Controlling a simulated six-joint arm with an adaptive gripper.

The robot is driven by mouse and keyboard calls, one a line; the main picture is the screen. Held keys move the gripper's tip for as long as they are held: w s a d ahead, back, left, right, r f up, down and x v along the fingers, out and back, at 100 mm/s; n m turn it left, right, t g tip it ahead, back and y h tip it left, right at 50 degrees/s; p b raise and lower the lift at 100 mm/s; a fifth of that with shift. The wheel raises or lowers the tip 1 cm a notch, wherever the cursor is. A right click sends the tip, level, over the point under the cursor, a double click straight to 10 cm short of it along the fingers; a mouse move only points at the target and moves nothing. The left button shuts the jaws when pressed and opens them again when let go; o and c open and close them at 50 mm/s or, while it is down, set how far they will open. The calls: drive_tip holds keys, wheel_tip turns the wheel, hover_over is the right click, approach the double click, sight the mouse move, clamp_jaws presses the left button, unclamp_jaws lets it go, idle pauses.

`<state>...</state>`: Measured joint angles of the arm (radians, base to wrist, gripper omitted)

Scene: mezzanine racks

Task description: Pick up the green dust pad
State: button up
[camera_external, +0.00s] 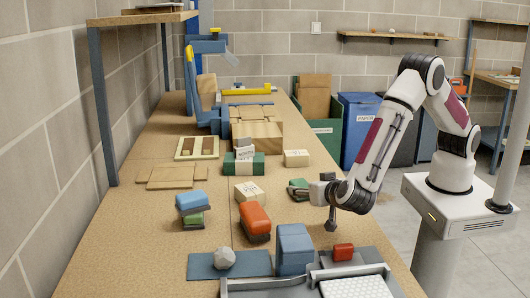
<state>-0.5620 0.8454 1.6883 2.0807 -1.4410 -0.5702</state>
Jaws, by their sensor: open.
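Two small green items could be the green dust pad, and I cannot tell for sure which one is. One green block with a dark underside (298,187) lies on the bench, just left of my wrist. Another green piece (194,218) sits in a small stack on the left, beneath a blue block (190,201). My gripper (331,228) points down over the right side of the bench, to the right of both green items. It is open, with nothing seen in it, though its fingers are small and dark here.
An orange-red block (255,219) lies between the stack and my gripper. A blue block (294,247), red block (343,251) and grey tray (240,289) are at the front. Wooden boxes and a green-wrapped bundle (229,164) stand behind. Bare bench lies left of the stack.

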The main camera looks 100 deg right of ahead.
sight(303, 185)
drive_tip(key=shift+r+x, duration=0.15)
drive_tip(key=shift+x, duration=0.75)
drive_tip(key=shift+r+x, duration=0.15)
drive_tip(key=shift+x, duration=1.65)
drive_tip(key=shift+s, duration=0.1)
drive_tip(key=shift+c, duration=0.4)
drive_tip(key=c, duration=1.1)
